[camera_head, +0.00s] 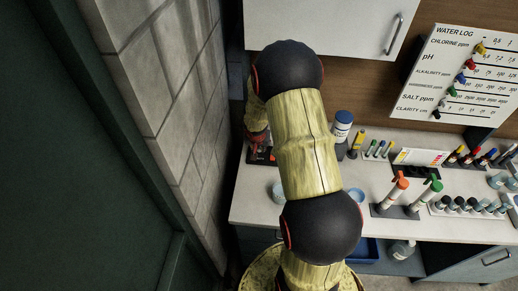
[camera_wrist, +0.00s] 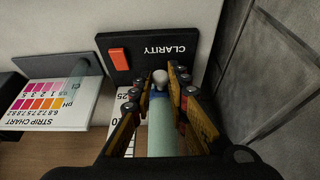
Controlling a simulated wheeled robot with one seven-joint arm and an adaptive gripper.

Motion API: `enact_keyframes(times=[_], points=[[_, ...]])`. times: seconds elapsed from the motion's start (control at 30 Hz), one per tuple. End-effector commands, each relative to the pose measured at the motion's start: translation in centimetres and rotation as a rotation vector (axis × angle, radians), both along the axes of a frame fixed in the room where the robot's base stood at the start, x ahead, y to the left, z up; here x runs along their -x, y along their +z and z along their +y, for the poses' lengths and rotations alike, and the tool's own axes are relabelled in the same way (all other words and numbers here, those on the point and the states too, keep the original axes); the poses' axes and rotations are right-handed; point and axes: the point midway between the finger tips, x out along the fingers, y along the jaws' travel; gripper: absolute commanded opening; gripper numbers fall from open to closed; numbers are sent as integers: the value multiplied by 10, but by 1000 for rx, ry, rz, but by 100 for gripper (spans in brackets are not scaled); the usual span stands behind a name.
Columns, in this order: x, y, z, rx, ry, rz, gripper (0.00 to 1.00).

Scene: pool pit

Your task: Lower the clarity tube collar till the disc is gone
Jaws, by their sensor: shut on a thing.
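My gripper (camera_wrist: 161,86) is shut on this knob. The rest of the collar and the disc inside the tube are hidden or too small to tell. In the head view my arm hides the tube, and part of my gripper (camera_head: 258,140) shows at the counter's left end.
A strip chart (camera_wrist: 55,105) stands left of the clarity board. A grey block wall (camera_wrist: 275,70) is close on the right. In the head view the counter (camera_head: 258,208) holds bottles, vials and racks, with a water log board (camera_head: 462,75) above.

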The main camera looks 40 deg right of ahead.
Motion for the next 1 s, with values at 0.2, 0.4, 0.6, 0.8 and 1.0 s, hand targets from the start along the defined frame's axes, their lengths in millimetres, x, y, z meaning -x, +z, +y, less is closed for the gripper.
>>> enact_keyframes(times=[0.2, 0.4, 0.6, 0.8, 1.0], points=[[-1, -10, 0, 1, 3, -2, 0], [-1, -21, 1, 1, 2, -2, 0], [-1, -19, 1, 0, 3, -1, 0], [-1, -19, 1, 0, 3, -1, 21], [-1, -19, 0, 0, 1, -1, 33]])
